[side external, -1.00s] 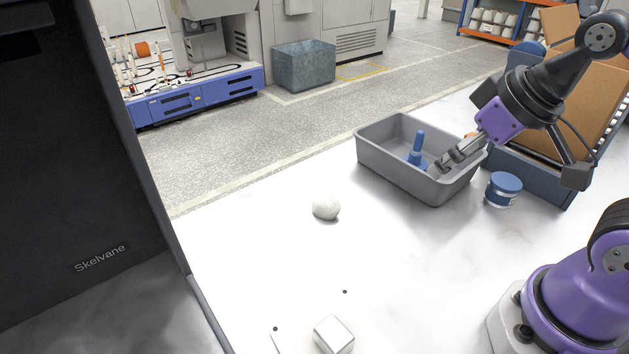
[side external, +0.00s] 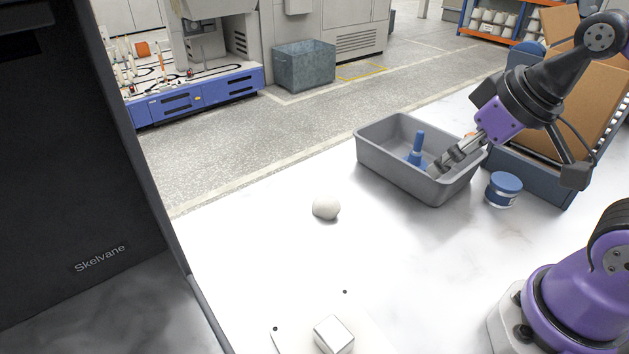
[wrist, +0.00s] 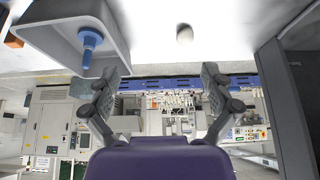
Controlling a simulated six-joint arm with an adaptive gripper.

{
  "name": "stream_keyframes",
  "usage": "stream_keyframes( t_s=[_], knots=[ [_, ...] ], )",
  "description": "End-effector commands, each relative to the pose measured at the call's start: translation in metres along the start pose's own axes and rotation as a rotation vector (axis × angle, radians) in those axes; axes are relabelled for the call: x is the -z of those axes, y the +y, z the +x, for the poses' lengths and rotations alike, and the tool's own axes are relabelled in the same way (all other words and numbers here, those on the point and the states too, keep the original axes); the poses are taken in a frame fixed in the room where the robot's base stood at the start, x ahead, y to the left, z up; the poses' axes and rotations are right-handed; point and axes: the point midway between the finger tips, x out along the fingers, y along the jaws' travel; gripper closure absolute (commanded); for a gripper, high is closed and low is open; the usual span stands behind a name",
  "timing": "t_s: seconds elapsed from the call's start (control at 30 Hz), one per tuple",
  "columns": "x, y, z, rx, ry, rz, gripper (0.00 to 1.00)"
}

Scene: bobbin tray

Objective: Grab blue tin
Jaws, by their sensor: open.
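The blue tin (side external: 503,189) is a short round can with a blue lid and a pale band. It stands upright on the white table, just right of the grey tray, in the side external view. I cannot make it out in the wrist view. My gripper (side external: 436,171) reaches over the tray's right side, with its fingertips at the tray's inside, up and left of the tin. In the wrist view my gripper (wrist: 164,85) has its two fingers spread wide apart with nothing between them.
The grey tray (side external: 400,186) holds a blue bobbin-like piece (side external: 417,148), also in the wrist view (wrist: 90,45). A white ball (side external: 326,208) and a white block (side external: 334,335) are on the table. A blue bin with cardboard (side external: 535,178) stands behind the tin.

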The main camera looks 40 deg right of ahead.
Motion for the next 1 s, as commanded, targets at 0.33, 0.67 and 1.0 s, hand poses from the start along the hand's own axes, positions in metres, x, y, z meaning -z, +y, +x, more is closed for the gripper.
stream_keyframes(
  t_s=[0.33,0.67,1.0],
  knots=[
    [0.001,0.001,0.0,-0.002,-0.002,0.002,0.0],
    [0.019,0.107,0.017,-0.127,-0.249,0.136,0.0],
    [-0.03,0.234,0.035,-0.086,-0.475,0.296,0.0]
  ],
)
